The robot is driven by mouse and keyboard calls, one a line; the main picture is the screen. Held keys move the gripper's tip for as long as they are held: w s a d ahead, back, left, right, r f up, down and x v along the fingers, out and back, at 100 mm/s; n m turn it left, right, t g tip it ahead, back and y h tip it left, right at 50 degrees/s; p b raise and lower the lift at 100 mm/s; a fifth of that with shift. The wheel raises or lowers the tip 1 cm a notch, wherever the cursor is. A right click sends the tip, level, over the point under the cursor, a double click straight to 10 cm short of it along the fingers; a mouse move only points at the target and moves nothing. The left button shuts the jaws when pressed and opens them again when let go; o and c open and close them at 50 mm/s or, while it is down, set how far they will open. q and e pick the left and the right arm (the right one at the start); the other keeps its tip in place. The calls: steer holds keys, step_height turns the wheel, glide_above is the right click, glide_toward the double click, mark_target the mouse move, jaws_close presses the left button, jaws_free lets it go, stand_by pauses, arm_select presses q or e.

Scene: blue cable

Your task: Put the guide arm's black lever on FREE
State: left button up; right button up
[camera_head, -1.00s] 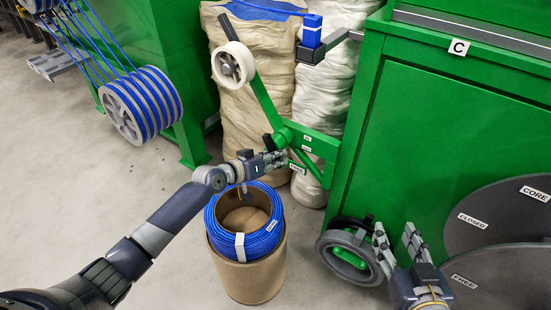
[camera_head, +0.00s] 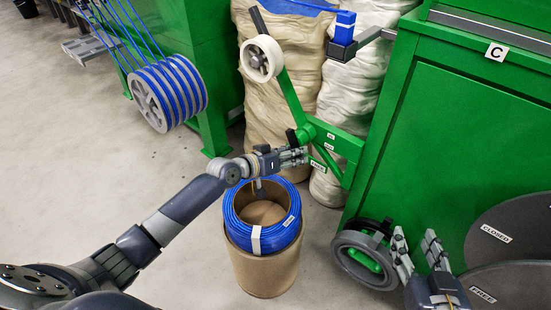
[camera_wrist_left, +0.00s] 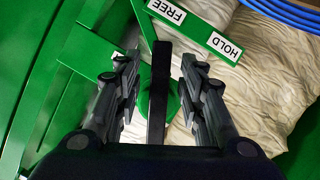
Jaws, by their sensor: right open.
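The guide arm (camera_head: 292,98) is green, with a white roller (camera_head: 261,58) at its upper end. Its black lever (camera_head: 291,137) shows at the green hub in the head view, partly hidden by my left gripper (camera_head: 300,156). In the left wrist view the lever (camera_wrist_left: 159,90) stands between the two open fingers, with a gap visible on both sides. The FREE label (camera_wrist_left: 167,12) is above the lever's far end and the HOLD label (camera_wrist_left: 227,47) is to its right. I cannot tell which one it is set on. My right gripper (camera_head: 417,240) is open and empty.
A cardboard drum with a blue cable coil (camera_head: 262,235) stands below my left wrist. The green cabinet (camera_head: 440,150) is at the right, with a grey handwheel (camera_head: 365,262) beside my right gripper. Pale sacks (camera_head: 270,105) stand behind the guide arm.

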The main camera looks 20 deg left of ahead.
arm_select(q)
steer(key=v, duration=1)
